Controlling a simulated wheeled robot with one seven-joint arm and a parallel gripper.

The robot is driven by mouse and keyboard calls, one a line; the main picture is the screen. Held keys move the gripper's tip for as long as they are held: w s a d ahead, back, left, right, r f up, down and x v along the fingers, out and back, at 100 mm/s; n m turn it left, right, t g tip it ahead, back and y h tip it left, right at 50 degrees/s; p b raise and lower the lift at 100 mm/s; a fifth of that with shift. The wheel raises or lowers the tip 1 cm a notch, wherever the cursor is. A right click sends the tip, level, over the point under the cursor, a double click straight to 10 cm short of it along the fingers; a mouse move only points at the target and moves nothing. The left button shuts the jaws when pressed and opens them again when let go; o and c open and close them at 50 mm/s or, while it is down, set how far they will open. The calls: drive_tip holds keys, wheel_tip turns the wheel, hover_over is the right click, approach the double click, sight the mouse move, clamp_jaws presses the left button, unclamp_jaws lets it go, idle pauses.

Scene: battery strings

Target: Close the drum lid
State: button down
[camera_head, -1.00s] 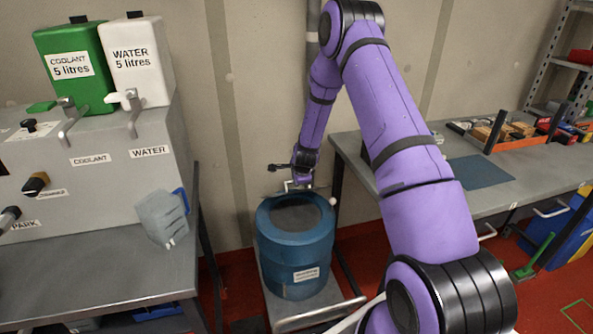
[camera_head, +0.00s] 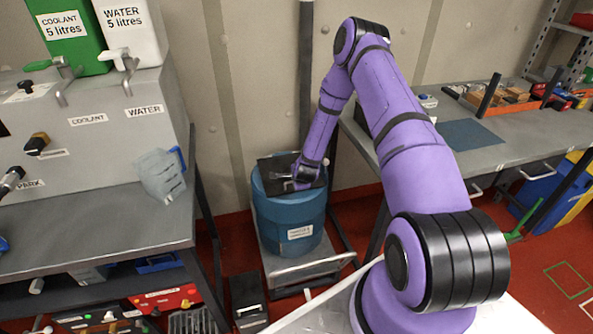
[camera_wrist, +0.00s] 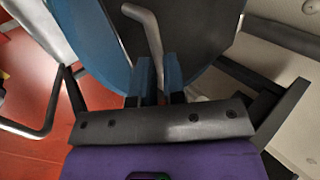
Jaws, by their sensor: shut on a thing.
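The blue drum (camera_head: 290,215) stands on a low grey platform between the two benches. A dark lid panel (camera_head: 272,168) lies over its top; my gripper partly hides it, and I cannot tell if it sits flush. My gripper (camera_head: 304,178) is down at the lid. In the wrist view my gripper's blue fingers (camera_wrist: 160,82) are shut around the lower end of a bent grey handle (camera_wrist: 152,35). Behind the handle is the dark lid surface (camera_wrist: 205,28), with the drum's blue side (camera_wrist: 85,35) to its left.
The right bench (camera_head: 500,145) is close beside my arm. A dark post (camera_head: 306,80) rises behind the drum. Red floor is free at the lower right.

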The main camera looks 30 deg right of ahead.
sight(298, 194)
drive_tip(key=shift+s+a+f, duration=0.1)
drive_tip(key=shift+s+f, duration=0.25)
drive_tip(key=shift+f, duration=0.3)
drive_tip(key=shift+s+a+f, duration=0.1)
drive_tip(key=shift+s+f, duration=0.25)
drive_tip(key=shift+f, duration=0.3)
drive_tip(key=c, duration=1.2)
unclamp_jaws()
drive_tip(key=shift+d+f, duration=0.1)
drive_tip(key=shift+w, duration=0.1)
drive_tip(key=v, duration=1.1)
drive_tip(key=shift+w+r, duration=0.25)
drive_tip(key=shift+w, duration=0.15)
